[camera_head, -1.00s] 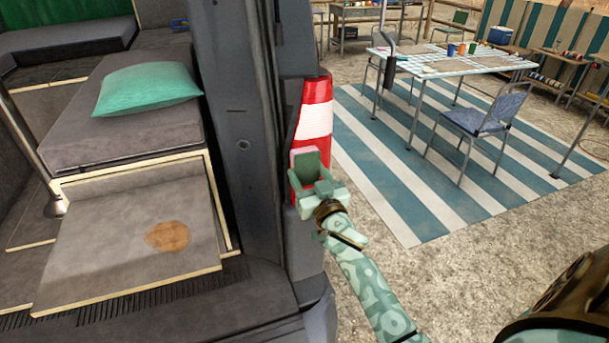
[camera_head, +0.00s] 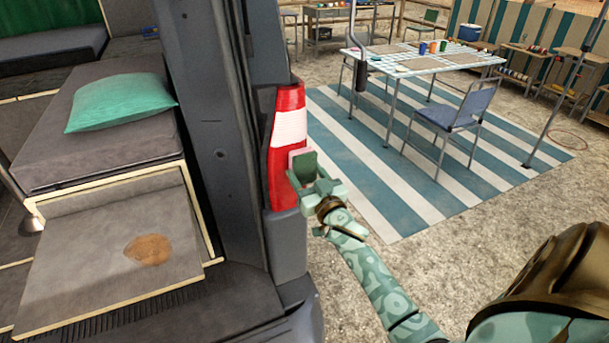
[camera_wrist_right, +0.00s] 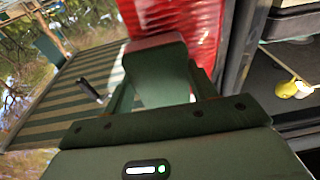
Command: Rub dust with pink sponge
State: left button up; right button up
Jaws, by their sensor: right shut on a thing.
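The dust is a brown patch (camera_head: 149,250) on the grey drawer-like panel in the van at left. Only a thin pink edge of the sponge shows behind the green finger. In the right wrist view the sponge (camera_wrist_right: 150,41) shows as a dull pink strip above the finger of the gripper (camera_wrist_right: 155,75). The gripper is well to the right of the dust, with the van's pillar between them. My left gripper is not in view.
A green pillow (camera_head: 122,101) lies on the grey cushion. A table (camera_head: 425,60) and a blue chair (camera_head: 460,112) stand on the striped mat. Gravel is open at right.

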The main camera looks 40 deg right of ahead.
jog(key=p+v, duration=0.2)
jog(key=v, duration=0.1)
jog(key=r+p+v, duration=0.1)
jog(key=v, duration=0.1)
jog(key=shift+s+a, duration=0.1)
jog(key=shift+s, duration=0.1)
jog(key=shift+s+a+f, duration=0.1)
jog(key=shift+s, duration=0.2)
jog(key=v, duration=0.1)
jog(key=p+v, duration=0.1)
jog(key=v, duration=0.1)
jog(key=shift+r, duration=0.25)
